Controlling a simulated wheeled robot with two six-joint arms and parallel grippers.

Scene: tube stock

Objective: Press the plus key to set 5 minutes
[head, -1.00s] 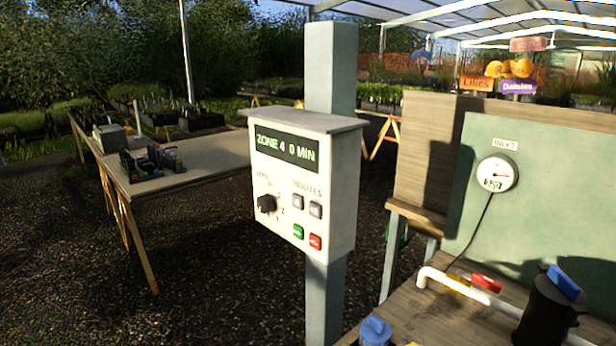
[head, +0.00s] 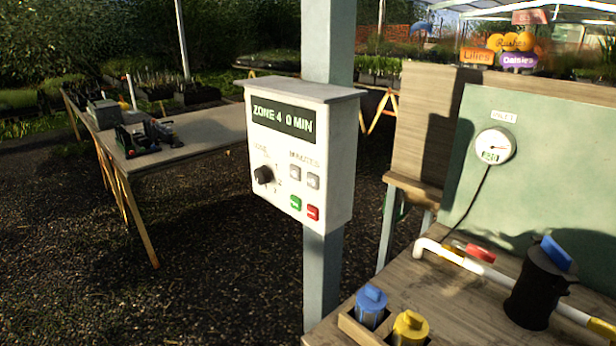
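The control box (head: 262,148) is mounted on a grey post in the middle of the head view. Its display (head: 284,119) reads "ZONE 4 0 MIN". Below, under the "MINUTES" label, are two grey keys, a left key (head: 295,173) and a right key (head: 313,181); their symbols are too small to read. A green key (head: 296,202) and a red key (head: 313,213) sit beneath them. A black dial (head: 263,175) is at the lower left of the panel. Neither of my grippers shows in the view.
A bench (head: 411,291) at right holds a blue-capped cylinder (head: 371,306), a yellow-capped one (head: 410,328), a white pipe (head: 487,272) and a black filter body (head: 533,293). A round gauge (head: 494,147) is on the green board. A potting table (head: 205,137) stands at left. Gravel ground is open before the box.

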